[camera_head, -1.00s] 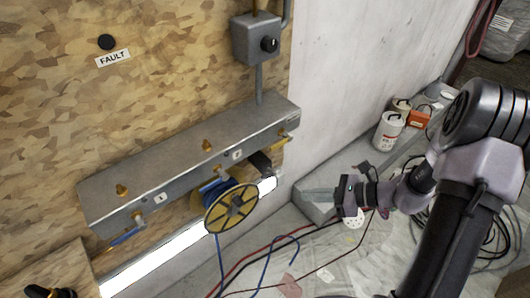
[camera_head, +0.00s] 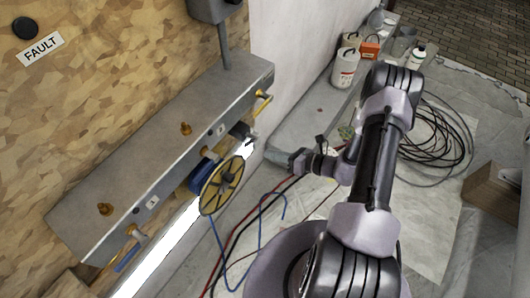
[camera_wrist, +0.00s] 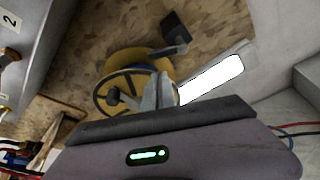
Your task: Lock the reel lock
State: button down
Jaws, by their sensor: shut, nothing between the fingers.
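I cannot tell which part is the reel lock. My gripper (camera_head: 273,156) is shut and empty, to the right of the reel in the head view. Its fingertips (camera_wrist: 164,84) overlap the reel in the wrist view; contact cannot be told.
A white light strip (camera_head: 170,250) runs beneath. Red, black and blue cables cross the sheeted floor. White containers (camera_head: 345,66) stand along the wall, a cable coil (camera_head: 440,140) lies right, and a cardboard box (camera_head: 497,190) is at far right.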

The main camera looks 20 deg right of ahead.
jog(key=b+x, duration=0.2)
jog(key=x, duration=0.6)
